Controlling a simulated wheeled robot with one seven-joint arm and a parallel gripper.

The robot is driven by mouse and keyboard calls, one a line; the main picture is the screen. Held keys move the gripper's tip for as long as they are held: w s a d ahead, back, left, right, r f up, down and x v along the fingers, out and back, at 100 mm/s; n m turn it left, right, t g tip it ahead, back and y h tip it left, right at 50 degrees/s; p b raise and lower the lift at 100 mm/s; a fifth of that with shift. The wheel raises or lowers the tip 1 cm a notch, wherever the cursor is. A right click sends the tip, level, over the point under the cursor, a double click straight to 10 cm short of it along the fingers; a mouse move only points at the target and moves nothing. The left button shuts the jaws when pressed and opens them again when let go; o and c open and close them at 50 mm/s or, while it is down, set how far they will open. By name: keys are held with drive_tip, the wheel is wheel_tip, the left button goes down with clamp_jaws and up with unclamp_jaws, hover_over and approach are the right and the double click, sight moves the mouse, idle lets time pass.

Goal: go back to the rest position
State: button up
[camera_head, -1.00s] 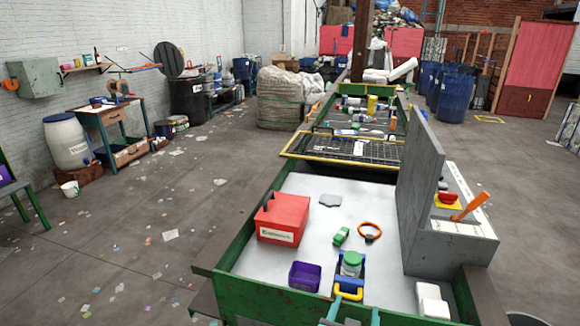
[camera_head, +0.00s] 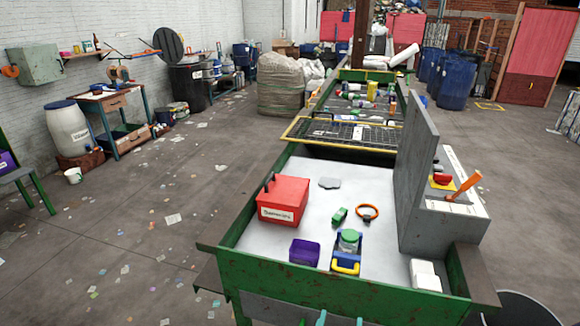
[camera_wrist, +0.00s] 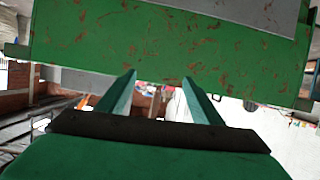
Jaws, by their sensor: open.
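My gripper (camera_wrist: 160,98) is open and empty, its two teal fingers apart in the wrist view. In the wrist view the green, rust-marked side of the sorting table (camera_wrist: 150,45) fills the upper part, beyond the fingertips. In the head view only the teal tips of my gripper (camera_head: 340,320) show at the bottom edge, in front of the table's near green edge (camera_head: 285,283). The rest of the gripper is out of that view.
On the table stand a red box (camera_head: 283,200), a purple bin (camera_head: 305,252), a green-lidded jar (camera_head: 349,241) by a blue-and-yellow holder (camera_head: 345,262), an orange ring (camera_head: 367,212) and white blocks (camera_head: 424,274). A grey panel (camera_head: 418,185) rises at right.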

drive_tip(key=s+a+f+n+t+y, duration=0.1)
drive_tip(key=s+a+f, duration=0.35)
drive_tip(key=s, duration=0.35)
drive_tip(key=s+a+f+n+y, duration=0.1)
drive_tip(key=s+a+f, duration=0.35)
drive_tip(key=s, duration=0.25)
drive_tip(key=s+a+y, duration=0.1)
drive_tip(key=s, duration=0.7)
drive_tip(key=s+a+r+n+t+y, duration=0.1)
drive_tip(key=s+a, duration=0.1)
drive_tip(key=s, duration=0.6)
drive_tip(key=shift+r, duration=0.3)
